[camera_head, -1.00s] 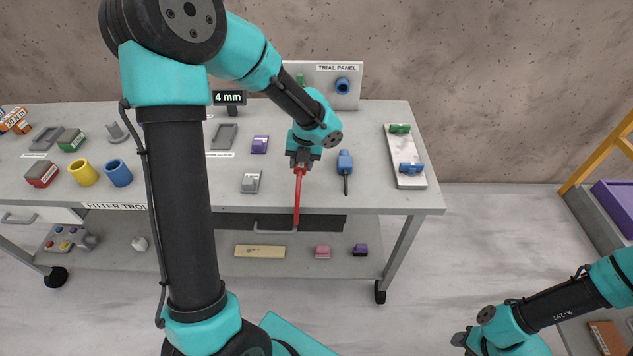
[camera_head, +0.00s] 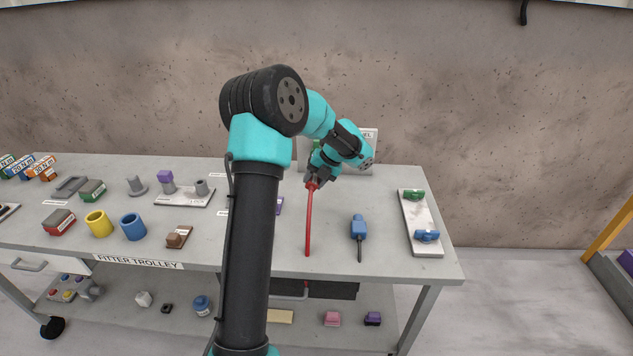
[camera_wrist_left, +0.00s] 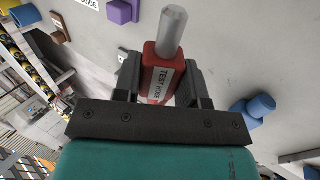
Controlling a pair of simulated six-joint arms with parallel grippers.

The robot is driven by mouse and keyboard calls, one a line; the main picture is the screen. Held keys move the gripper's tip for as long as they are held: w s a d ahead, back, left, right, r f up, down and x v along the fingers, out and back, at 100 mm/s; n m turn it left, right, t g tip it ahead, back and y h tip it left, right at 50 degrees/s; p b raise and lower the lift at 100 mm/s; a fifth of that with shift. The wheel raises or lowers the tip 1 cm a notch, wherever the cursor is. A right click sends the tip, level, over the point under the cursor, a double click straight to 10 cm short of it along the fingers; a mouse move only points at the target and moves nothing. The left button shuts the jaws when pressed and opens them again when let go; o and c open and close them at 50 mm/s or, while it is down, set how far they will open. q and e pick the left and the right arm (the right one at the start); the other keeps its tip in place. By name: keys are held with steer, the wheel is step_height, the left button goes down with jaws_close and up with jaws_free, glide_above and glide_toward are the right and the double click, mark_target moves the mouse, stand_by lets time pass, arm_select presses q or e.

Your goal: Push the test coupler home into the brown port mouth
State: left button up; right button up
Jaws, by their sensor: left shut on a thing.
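My left gripper (camera_head: 314,181) is shut on the red test coupler. In the left wrist view, the coupler (camera_wrist_left: 160,76) sits between the two fingers, with a "TEST HOSE" label and a bare grey metal nose pointing away. Its red hose (camera_head: 309,225) hangs from the gripper in the head view. The gripper is in front of the trial panel (camera_head: 366,155), which my arm mostly covers. A bit of green (camera_head: 317,146) shows on the panel. I cannot make out a brown port mouth; the covered part of the panel is hidden. My right gripper is out of view.
A blue tool (camera_head: 358,228) lies right of the hose. A white board (camera_head: 422,222) with green and blue fittings is at the right end. Yellow (camera_head: 98,223) and blue (camera_head: 133,227) cups and a brown block (camera_head: 178,237) stand at the left. My left arm hides the trolley's middle.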

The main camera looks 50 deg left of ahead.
arm_select(q)
steer(key=shift+w, duration=0.1)
steer(key=shift+w+a, duration=1.95)
steer(key=shift+w, duration=0.1)
steer(key=shift+w+a, duration=1.35)
steer(key=shift+w, duration=0.15)
stand_by(0.9)
steer(key=o, duration=1.1)
steer(key=v, duration=1.7)
steer(key=shift+r, duration=0.15)
steer(key=shift+w+d, duration=0.1)
steer(key=shift+d, duration=0.05)
